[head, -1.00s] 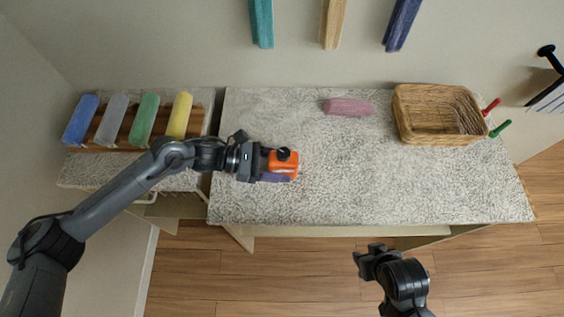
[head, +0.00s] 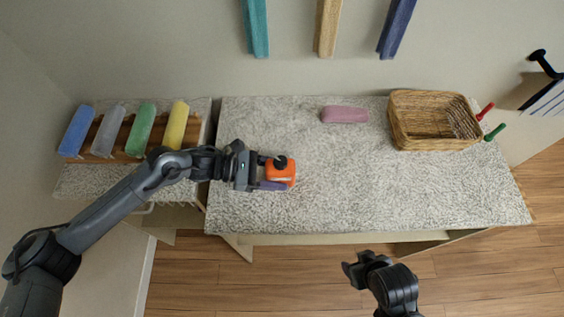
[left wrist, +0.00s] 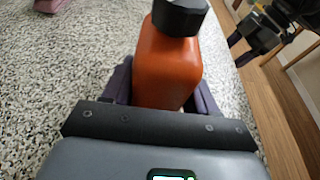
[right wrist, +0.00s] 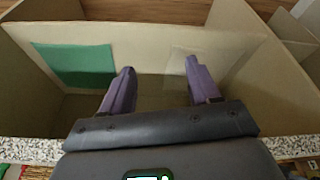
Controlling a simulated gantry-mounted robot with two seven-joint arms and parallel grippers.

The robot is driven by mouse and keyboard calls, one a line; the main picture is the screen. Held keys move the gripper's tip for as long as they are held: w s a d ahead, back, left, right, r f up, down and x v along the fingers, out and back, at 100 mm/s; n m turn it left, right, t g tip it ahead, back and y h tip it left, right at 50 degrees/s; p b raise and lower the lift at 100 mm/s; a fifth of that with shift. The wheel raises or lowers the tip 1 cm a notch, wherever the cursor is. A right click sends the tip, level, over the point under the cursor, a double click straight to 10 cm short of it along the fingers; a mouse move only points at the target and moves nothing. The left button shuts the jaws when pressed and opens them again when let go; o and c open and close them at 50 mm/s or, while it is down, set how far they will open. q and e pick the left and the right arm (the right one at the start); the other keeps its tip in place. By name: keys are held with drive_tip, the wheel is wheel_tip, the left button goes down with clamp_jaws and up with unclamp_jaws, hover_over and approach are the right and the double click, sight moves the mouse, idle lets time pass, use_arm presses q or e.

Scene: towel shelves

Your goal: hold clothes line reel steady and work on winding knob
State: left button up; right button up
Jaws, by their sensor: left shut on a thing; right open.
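The clothes line reel (head: 283,174) is an orange block with a black winding knob (head: 280,162) on top. It is at the left part of the speckled counter in the head view. My left gripper (head: 272,173) is shut on the reel, one purple finger along each side. The left wrist view shows the reel (left wrist: 168,70) between the fingers, with the black knob (left wrist: 180,14) at its far end. My right gripper (head: 356,268) is open and empty, in front of the counter's front edge. Its spread purple fingers (right wrist: 160,88) show in the right wrist view.
A pink folded towel (head: 344,115) and a wicker basket (head: 398,128) stand at the back of the counter (head: 400,195). Several rolled towels (head: 140,126) sit on a wooden rack at left. The counter's front middle is clear. The right wrist view shows a cabinet interior with a green panel (right wrist: 78,65).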

drive_tip(key=s+a+f+n+g+y, duration=0.1)
drive_tip(key=s+a+f+n+y, duration=0.1)
drive_tip(key=s+a+f+n, duration=0.65)
drive_tip(key=s+a+f+n+g+y, duration=0.1)
drive_tip(key=s+a+f+n, duration=0.45)
drive_tip(key=a+f, duration=0.5)
drive_tip(key=w+a+r+n+t+y, duration=0.2)
drive_tip(key=w+a+r+n+y, duration=0.15)
drive_tip(key=w+a+r, duration=0.55)
drive_tip(key=w+a+r+n+y, duration=0.2)
drive_tip(key=w+a+r+n, duration=0.15)
drive_tip(key=r, duration=0.25)
wheel_tip(320, 180, up, 34)
drive_tip(key=n+g+h, duration=0.1)
drive_tip(key=n+h, duration=0.4)
drive_tip(key=n, duration=1.9)
hover_over(282, 161)
drive_tip(key=s+d, duration=0.3)
drive_tip(key=d, duration=0.1)
drive_tip(key=x, duration=1.1)
drive_tip(key=shift+w+f, duration=0.2)
drive_tip(key=shift+f, duration=0.05)
